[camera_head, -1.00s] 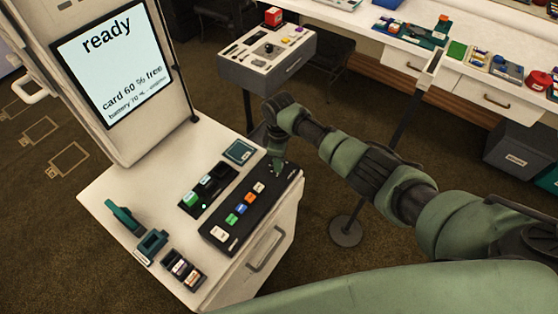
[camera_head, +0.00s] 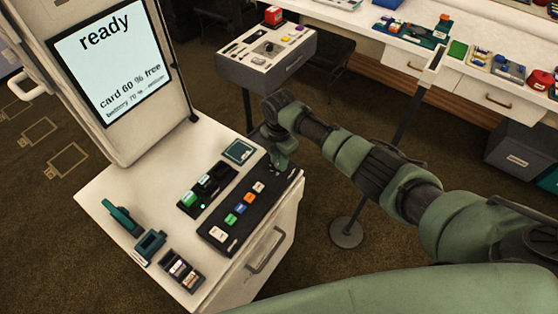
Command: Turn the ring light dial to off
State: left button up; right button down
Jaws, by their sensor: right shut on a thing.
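The black control panel (camera_head: 222,236) lies along the right edge of the white cabinet top. It carries a row of coloured buttons. My right gripper (camera_head: 279,167) reaches down to the far end of this panel. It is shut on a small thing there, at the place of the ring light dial. The gripper hides the dial, so its pointer and marks cannot be read. My left gripper is not in view.
The white cabinet (camera_head: 112,240) bears a green and black slotted block (camera_head: 207,188), a small teal-edged pad (camera_head: 239,151) and a teal stapler-like thing (camera_head: 123,220). A screen (camera_head: 112,62) reading "ready" stands behind. A grey console (camera_head: 268,55) stands farther back.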

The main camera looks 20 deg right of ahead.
jog(key=shift+w+r+n, duration=0.1)
jog(key=shift+n, duration=1.1)
jog(key=c, duration=1.1)
grip_release()
jog(key=shift+c, duration=0.2)
notch_tip(320, 180, up, 8)
jog(key=shift+f+b, duration=0.1)
jog(key=shift+b, duration=0.6)
